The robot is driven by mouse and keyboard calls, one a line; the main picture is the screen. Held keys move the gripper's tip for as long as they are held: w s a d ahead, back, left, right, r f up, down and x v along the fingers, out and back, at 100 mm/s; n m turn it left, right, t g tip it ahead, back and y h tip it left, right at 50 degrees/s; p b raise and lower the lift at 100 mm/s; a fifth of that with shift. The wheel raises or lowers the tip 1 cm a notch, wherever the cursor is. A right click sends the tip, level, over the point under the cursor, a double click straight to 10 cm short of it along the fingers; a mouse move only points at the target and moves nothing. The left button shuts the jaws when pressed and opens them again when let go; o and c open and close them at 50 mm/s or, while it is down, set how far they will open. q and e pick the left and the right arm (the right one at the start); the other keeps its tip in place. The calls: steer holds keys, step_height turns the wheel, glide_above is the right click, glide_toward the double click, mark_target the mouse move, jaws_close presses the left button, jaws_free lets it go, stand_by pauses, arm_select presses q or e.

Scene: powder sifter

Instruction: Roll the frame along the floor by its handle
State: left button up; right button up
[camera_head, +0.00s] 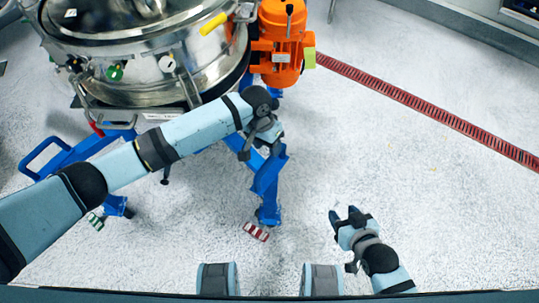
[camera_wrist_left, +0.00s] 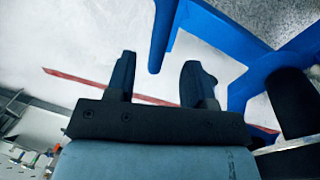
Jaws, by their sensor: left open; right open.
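The blue frame (camera_head: 268,183) stands on the floor under a steel sifter drum (camera_head: 150,80). A blue loop handle (camera_head: 38,160) sticks out at the frame's left side. My left gripper (camera_head: 258,152) is open by the frame's right leg, with my left arm crossing in front of the drum. In the left wrist view its two dark fingers (camera_wrist_left: 158,82) are apart, and a blue bar (camera_wrist_left: 160,40) shows between and beyond them; I cannot tell whether they touch it. My right gripper (camera_head: 346,215) is open and empty over the floor, right of the frame.
An orange motor (camera_head: 284,40) is on the drum's right side. A red and white striped foot piece (camera_head: 256,232) is at the base of the right leg. A red floor grate (camera_head: 430,108) runs diagonally at the right. The pale floor around it is clear.

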mark_target(270, 157)
arm_select(q)
steer(key=f, duration=0.5)
steer(key=shift+s+d+f, duration=0.2)
steer(key=shift+s+d, duration=0.05)
steer(key=shift+d, duration=0.15)
jaws_close()
